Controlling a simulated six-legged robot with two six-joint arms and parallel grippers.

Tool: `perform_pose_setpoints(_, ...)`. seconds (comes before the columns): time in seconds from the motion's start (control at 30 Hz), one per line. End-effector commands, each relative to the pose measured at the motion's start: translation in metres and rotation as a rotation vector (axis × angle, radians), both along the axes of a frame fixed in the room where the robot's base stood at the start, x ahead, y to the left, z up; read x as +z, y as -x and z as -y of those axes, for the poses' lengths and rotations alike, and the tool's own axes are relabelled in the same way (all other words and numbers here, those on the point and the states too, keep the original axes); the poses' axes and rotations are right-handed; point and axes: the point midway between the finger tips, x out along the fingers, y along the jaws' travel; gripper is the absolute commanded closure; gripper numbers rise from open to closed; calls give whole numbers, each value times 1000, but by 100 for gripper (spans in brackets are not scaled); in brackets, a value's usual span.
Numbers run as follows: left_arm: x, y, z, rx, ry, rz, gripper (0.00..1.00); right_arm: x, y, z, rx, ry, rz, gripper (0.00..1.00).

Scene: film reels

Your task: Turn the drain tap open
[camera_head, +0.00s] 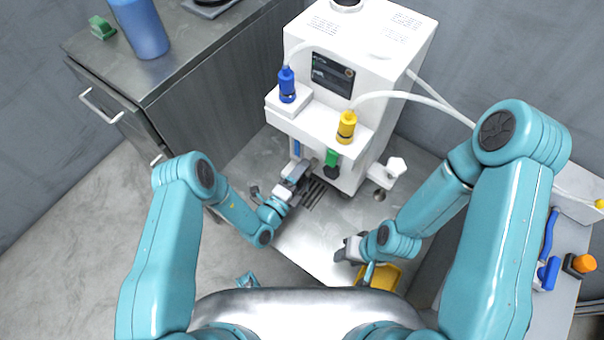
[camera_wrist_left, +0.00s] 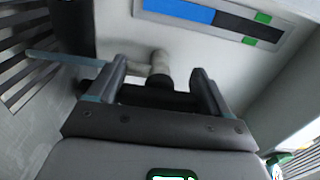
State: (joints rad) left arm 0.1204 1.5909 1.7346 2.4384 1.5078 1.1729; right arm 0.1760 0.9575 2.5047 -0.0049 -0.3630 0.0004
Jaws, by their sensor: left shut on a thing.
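The drain tap (camera_wrist_left: 158,66) is a pale bent pipe with a dark body, low on the front of the white machine (camera_head: 375,55). In the left wrist view my left gripper (camera_wrist_left: 160,92) has one finger on each side of the tap's dark part and is shut on it. A thin blue-grey bar (camera_wrist_left: 62,60) shows left of the fingers; I cannot tell whether it belongs to the tap. In the head view my left gripper (camera_head: 304,172) reaches under the machine's front shelf, and the tap is hidden there. My right gripper (camera_head: 346,251) is low in front of the machine, its jaws unclear.
A floor grating (camera_head: 314,194) lies beside the left gripper. A yellow container (camera_head: 380,276) is below my right wrist. Blue (camera_head: 287,86) and yellow (camera_head: 346,128) bottles stand on the machine's shelf. A grey cabinet (camera_head: 215,80) stands left, another worktop (camera_head: 560,270) right.

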Motion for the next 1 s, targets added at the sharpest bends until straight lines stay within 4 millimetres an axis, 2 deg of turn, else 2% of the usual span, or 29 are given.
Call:
perform_pose_setpoints(0.07,-1,1,0,0,2,-6,51,0,0,0,0,0,0,60)
perform_pose_setpoints(0.1,-1,1,0,0,2,-5,8,0,0,0,0,0,0,60)
perform_pose_setpoints(0.13,-1,1,0,0,2,-5,0,0,0,0,0,0,0,60)
perform_pose_setpoints(0.37,0,1,0,0,0,-3,0,0,0,0,0,0,0,60)
perform_pose_setpoints(0.53,0,14,-11,3,1,-6,0,4,0,0,0,0,0,60)
perform_pose_setpoints(1.0,-1,109,-80,8,3,-9,0,13,0,0,0,0,0,60)
